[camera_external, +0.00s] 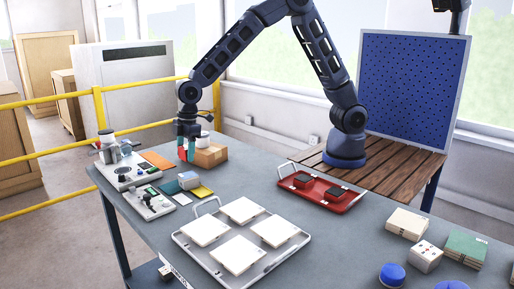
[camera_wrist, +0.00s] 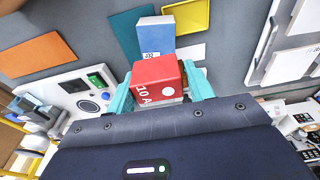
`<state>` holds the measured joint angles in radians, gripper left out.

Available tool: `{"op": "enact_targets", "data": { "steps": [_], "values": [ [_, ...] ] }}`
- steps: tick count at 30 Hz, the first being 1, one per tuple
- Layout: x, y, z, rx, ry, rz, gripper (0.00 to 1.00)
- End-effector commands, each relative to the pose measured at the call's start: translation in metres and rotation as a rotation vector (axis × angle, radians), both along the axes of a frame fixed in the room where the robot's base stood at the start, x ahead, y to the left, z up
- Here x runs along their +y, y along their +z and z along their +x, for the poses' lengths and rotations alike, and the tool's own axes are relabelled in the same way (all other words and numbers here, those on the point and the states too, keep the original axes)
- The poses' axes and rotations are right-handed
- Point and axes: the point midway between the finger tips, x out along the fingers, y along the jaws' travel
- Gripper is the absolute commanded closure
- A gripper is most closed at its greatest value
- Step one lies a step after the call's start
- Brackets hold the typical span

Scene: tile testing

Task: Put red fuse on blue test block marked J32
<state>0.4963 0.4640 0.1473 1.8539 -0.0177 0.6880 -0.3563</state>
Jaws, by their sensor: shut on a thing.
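My gripper (camera_wrist: 158,92) is shut on the red fuse (camera_wrist: 155,72), a red block with a white "10 A" mark and a white dot. Its teal fingers grip it from both sides. The blue test block (camera_wrist: 157,36), with a white label that seems to read J32, lies just beyond the fuse in the wrist view. The fuse hides part of its near end. In the external view my gripper (camera_external: 187,153) is above the table, behind the blue test block (camera_external: 189,179). The gap between fuse and block is hard to judge.
A cardboard box (camera_external: 209,155) stands close to the right of my gripper. Test instruments (camera_external: 150,202) stand at left. A tray (camera_external: 183,236) of white tiles and a red tray (camera_external: 337,200) are to the right.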

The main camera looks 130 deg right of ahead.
Motion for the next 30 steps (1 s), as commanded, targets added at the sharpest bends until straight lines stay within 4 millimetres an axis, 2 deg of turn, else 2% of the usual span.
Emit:
{"op": "enact_targets", "data": {
  "steps": [8,16,30],
  "values": [
    [0.000,-0.017,0.000,0.001,0.000,0.000,0.71],
    [0.000,-0.050,0.000,0.002,-0.001,0.000,0.71],
    [0.000,-0.056,0.000,0.000,0.000,0.000,0.71]
  ]
}}
